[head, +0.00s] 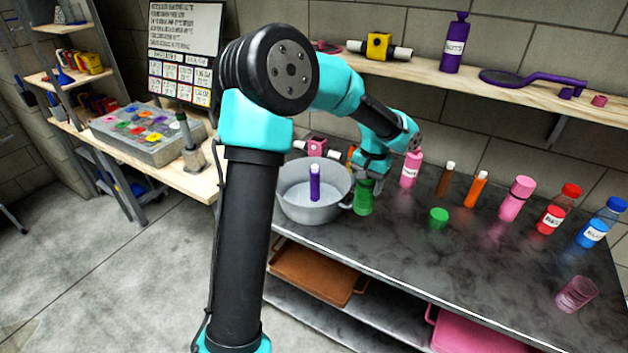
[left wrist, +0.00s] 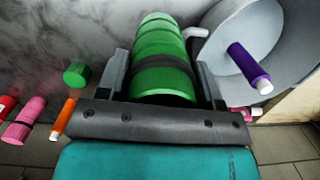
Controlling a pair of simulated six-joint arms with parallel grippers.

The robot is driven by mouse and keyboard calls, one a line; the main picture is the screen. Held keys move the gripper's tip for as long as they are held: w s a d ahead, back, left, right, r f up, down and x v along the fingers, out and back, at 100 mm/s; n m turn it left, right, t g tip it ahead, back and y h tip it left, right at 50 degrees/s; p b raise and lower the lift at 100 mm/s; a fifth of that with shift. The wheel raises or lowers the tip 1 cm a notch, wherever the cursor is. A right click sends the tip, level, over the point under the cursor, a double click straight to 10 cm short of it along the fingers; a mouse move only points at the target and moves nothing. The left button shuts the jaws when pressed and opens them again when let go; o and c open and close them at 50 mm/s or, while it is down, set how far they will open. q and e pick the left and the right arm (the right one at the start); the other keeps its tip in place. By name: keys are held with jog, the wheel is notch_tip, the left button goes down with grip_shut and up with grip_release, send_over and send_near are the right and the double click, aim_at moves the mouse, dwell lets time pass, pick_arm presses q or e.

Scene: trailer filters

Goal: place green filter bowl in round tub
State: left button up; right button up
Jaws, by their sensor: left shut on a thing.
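The green filter bowl (head: 363,198) is a ribbed green cylinder just right of the round tub. My left gripper (head: 370,172) is shut on it from above; in the left wrist view the green bowl (left wrist: 160,62) sits between the two fingers. I cannot tell whether its lower end touches the counter. The round tub (head: 328,211) is a grey metal pan with side handles on the dark counter. A purple cylinder with a white top (head: 314,183) stands inside it. The tub (left wrist: 218,60) shows right of the bowl in the left wrist view. My right gripper is in neither view.
A green cap (head: 439,217) lies on the counter (head: 470,262). Pink (head: 411,168), orange (head: 476,189), red (head: 558,209) and blue (head: 601,223) items stand along the back. A pink and white part (head: 317,148) is behind the tub. A wooden shelf (head: 500,80) runs above.

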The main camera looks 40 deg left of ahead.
pick_arm(q)
jog(key=s+a+r+n, duration=0.2)
jog(key=a+r+n, duration=0.1)
jog(key=a, duration=0.7)
jog(key=s+a+r+n, duration=0.2)
jog(key=a+r+n, duration=0.2)
jog(key=a, duration=0.6)
jog(key=shift+n+h, duration=0.4)
jog(key=shift+n, duration=0.1)
jog(key=shift+a, duration=0.1)
notch_tip(320, 180, down, 14)
jog(key=shift+f, duration=0.1)
jog(key=shift+f, duration=1.8)
jog(key=shift+f, duration=0.2)
jog(key=o, duration=1)
